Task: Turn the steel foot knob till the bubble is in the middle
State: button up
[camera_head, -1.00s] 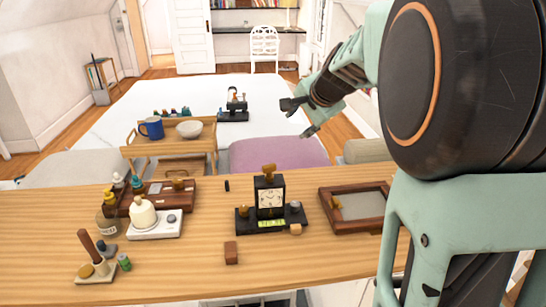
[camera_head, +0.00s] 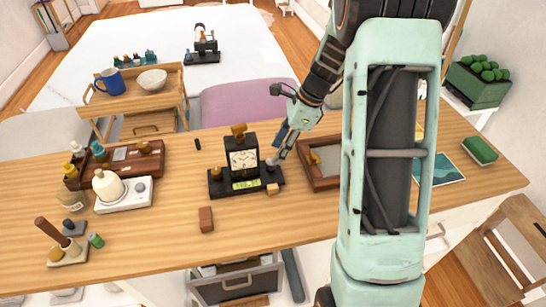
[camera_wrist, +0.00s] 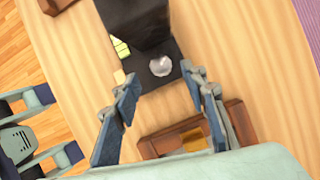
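A black clock (camera_head: 243,159) with a white dial stands on a black base (camera_head: 225,190). A yellow-green level vial (camera_head: 246,184) is on the base's front; its bubble is too small to make out. The round steel knob (camera_wrist: 161,66) sits on the base's right end; in the head view it is largely hidden near my fingertips. A brass knob (camera_head: 216,174) is on the base's left end. My gripper (camera_head: 277,152) is open, fingers pointing down toward the steel knob. In the wrist view, my gripper (camera_wrist: 161,76) has the knob between and just beyond its fingertips, apparently untouched.
A small tan block (camera_head: 272,189) is at the base's front right corner. A brown block (camera_head: 206,219) lies in front. A white device (camera_head: 124,194) stands left. The front middle of the table is mostly clear.

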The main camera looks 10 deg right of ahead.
jog(key=x, duration=0.4)
jog(key=shift+a+f, duration=0.15)
jog(key=shift+f, duration=0.2)
grip_shut()
jog(key=shift+w+n+g+p, duration=0.15)
jog(key=shift+n+g+p, duration=0.35)
jog(key=shift+n, duration=1.2)
grip_release()
jog(key=v, duration=1.2)
jog(key=shift+w, duration=0.15)
